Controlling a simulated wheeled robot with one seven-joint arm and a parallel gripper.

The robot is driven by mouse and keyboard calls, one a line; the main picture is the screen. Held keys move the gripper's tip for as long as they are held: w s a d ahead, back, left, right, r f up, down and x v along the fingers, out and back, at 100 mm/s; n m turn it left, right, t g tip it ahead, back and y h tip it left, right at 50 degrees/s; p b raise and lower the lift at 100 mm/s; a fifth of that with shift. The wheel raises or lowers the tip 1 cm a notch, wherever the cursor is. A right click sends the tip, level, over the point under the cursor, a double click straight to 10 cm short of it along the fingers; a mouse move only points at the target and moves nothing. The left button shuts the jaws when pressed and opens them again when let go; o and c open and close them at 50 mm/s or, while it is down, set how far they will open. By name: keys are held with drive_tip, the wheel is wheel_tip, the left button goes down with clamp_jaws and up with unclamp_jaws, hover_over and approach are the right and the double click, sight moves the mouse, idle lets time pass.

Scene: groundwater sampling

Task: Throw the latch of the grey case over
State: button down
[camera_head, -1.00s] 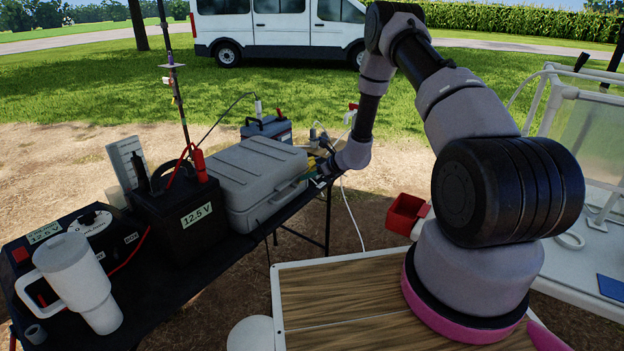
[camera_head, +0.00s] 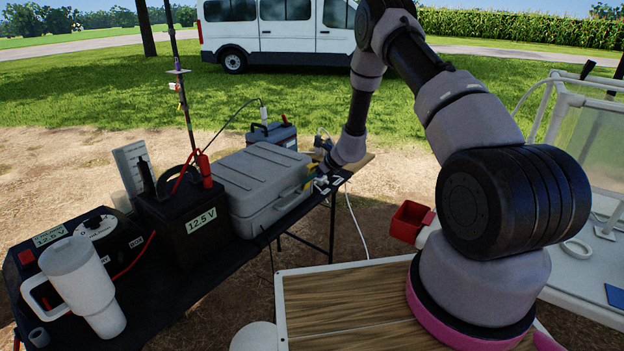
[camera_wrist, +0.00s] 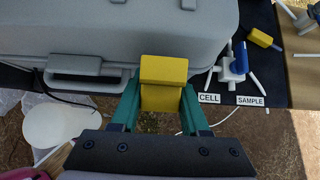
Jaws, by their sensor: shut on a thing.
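The grey case (camera_head: 255,185) lies closed on the black-topped table, and its front edge and handle (camera_wrist: 85,68) show in the wrist view (camera_wrist: 140,35). A yellow latch (camera_wrist: 163,75) stands at the case's front, right of the handle. My gripper (camera_wrist: 161,100) has teal fingers on both sides of the latch and is shut on it. In the head view my gripper (camera_head: 311,181) is at the case's right side, small and partly hidden by my wrist.
White-blue valve fittings (camera_wrist: 233,68) and the CELL and SAMPLE labels lie close right of my gripper. A black 12.5 V battery (camera_head: 185,220) stands left of the case, and a blue box (camera_head: 273,134) behind it. Open ground lies in front of the table edge.

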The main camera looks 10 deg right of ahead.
drive_tip(key=shift+w+a+r, duration=0.2)
drive_tip(key=shift+w+r, duration=0.05)
drive_tip(key=c, duration=0.6)
unclamp_jaws()
drive_tip(key=shift+o, duration=1)
drive_tip(key=shift+s+f, duration=0.1)
drive_tip(key=shift+d, duration=0.1)
drive_tip(key=v, duration=1)
drive_tip(key=shift+s+d+r, duration=0.15)
drive_tip(key=shift+s+r, duration=0.05)
drive_tip(key=shift+r, duration=0.05)
